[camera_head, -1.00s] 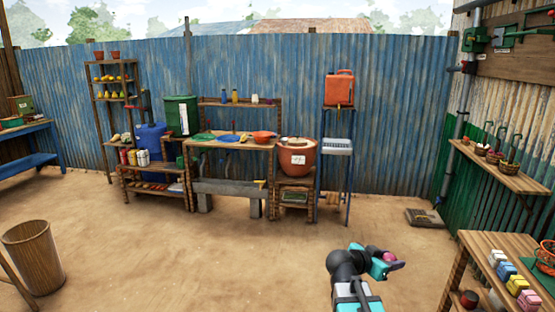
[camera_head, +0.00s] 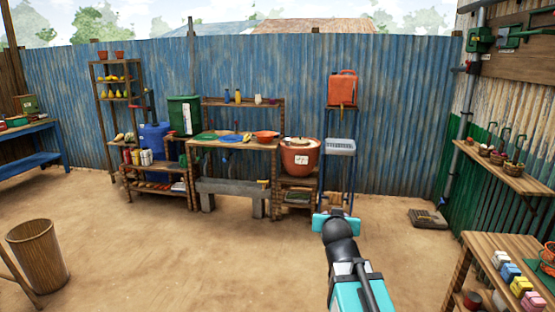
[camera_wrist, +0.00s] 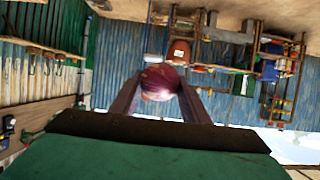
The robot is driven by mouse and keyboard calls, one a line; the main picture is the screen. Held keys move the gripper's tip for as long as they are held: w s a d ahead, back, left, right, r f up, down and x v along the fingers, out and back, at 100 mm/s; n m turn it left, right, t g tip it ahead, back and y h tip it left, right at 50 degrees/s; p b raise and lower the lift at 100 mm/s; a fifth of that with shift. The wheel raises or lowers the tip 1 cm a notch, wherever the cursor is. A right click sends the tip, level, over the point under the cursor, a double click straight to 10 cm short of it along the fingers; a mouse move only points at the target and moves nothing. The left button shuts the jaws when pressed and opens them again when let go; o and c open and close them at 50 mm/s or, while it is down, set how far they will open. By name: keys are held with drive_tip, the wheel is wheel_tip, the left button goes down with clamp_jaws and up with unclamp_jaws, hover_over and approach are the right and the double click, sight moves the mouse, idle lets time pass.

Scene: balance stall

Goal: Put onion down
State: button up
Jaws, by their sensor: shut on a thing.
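The onion (camera_wrist: 160,82) is a round purple-red bulb with a paler underside. It sits between the two dark fingers of my gripper (camera_wrist: 160,90) in the wrist view, and the gripper is shut on it. In the head view my gripper (camera_head: 337,218) shows as a teal and black end, held in the air over the open dirt floor in front of the work tables. The onion is hidden behind the gripper in the head view.
A wooden worktable (camera_head: 232,145) with plates stands by the blue fence, beside a terracotta pot (camera_head: 299,162). A wooden table (camera_head: 487,243) with coloured boxes is at the right. A wall shelf (camera_head: 505,168) holds small baskets. A bin (camera_head: 36,256) stands left. The middle floor is clear.

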drive_tip(key=shift+w+a+r+n+y, duration=0.35)
drive_tip(key=shift+r+n+y, duration=0.15)
drive_tip(key=shift+y, duration=0.1)
drive_tip(key=shift+w+a+r+n+y, duration=0.2)
drive_tip(key=shift+a+r+n+y, duration=0.15)
drive_tip(key=shift+r+n+y, duration=0.2)
drive_tip(key=shift+y, duration=0.25)
drive_tip(key=shift+d, duration=0.1)
